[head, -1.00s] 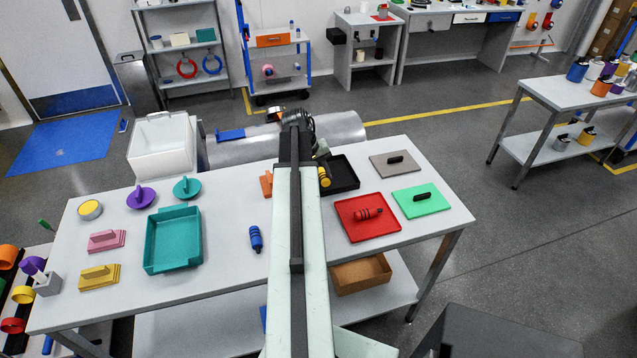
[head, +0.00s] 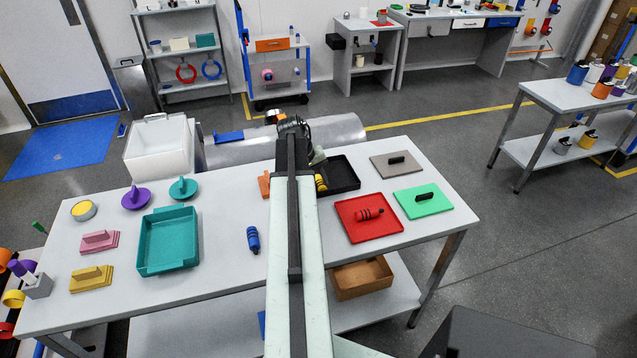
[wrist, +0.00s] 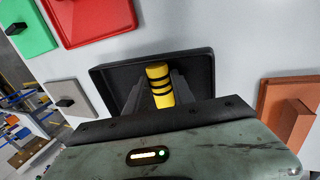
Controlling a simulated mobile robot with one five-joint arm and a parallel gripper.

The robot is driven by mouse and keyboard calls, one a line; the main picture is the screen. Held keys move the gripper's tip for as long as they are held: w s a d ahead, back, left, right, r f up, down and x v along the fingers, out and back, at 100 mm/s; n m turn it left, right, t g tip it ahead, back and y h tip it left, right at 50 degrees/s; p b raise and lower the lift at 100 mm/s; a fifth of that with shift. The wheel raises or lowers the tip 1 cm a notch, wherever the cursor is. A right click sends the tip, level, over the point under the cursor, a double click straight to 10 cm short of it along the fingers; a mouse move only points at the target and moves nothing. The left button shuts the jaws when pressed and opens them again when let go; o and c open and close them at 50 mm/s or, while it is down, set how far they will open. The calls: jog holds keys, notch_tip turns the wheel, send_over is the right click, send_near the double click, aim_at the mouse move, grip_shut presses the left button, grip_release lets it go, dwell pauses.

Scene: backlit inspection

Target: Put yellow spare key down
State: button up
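The yellow spare key (wrist: 161,86), a yellow cylinder with black bands, is between the fingers of my gripper (wrist: 160,88) in the wrist view. The fingers lie along both its sides and look shut on it. The black tray (wrist: 110,76) is beneath and around it in that view; whether the key touches the tray floor I cannot tell. In the head view the key (head: 320,183) shows only partly beside my arm, at the left part of the black tray (head: 345,172).
A red tray (head: 350,232) with a red banded key (head: 368,214), a green plate (head: 432,208) and a grey plate (head: 382,172) lie to the right. An orange block (head: 264,184), a blue banded key (head: 253,239) and a teal tray (head: 155,264) lie to the left.

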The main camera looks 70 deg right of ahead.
jog(key=shift+a+r, duration=0.1)
jog(key=p+v, duration=1.1)
jog(key=v, duration=0.1)
jog(key=shift+p, duration=0.35)
